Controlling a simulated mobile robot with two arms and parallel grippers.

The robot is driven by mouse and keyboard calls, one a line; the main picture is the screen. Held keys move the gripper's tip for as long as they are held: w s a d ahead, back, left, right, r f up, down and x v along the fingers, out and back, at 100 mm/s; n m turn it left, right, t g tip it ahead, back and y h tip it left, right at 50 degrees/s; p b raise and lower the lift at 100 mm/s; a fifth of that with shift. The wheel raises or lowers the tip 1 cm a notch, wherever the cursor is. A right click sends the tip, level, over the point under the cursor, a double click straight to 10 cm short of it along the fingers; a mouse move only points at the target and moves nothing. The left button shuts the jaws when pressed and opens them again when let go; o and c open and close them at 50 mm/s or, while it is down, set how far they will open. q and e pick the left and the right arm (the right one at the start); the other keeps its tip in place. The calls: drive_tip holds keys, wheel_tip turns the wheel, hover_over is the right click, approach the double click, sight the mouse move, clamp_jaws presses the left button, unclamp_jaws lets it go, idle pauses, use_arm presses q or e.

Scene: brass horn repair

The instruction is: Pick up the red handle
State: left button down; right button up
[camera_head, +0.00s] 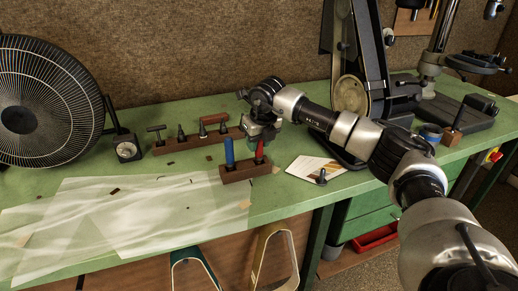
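The red handle (260,152) stands upright in the front wooden block (246,171) on the green bench. A blue handle (229,152) stands to its left in the same block. My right arm reaches in from the right, and my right gripper (262,138) points down just above the red handle, at its top end. The fingers are small and dark here, and I cannot tell whether they touch or surround the handle. My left gripper is not in view.
A longer wooden block (196,141) with several tools stands behind. A white card (313,168) with a small dark piece (321,177) lies to the right. A fan (45,100) stands at the left. A translucent sheet (130,215) covers the front left. A black machine (366,60) stands behind my arm.

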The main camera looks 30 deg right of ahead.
drive_tip(key=c, duration=0.5)
drive_tip(key=shift+c, duration=0.2)
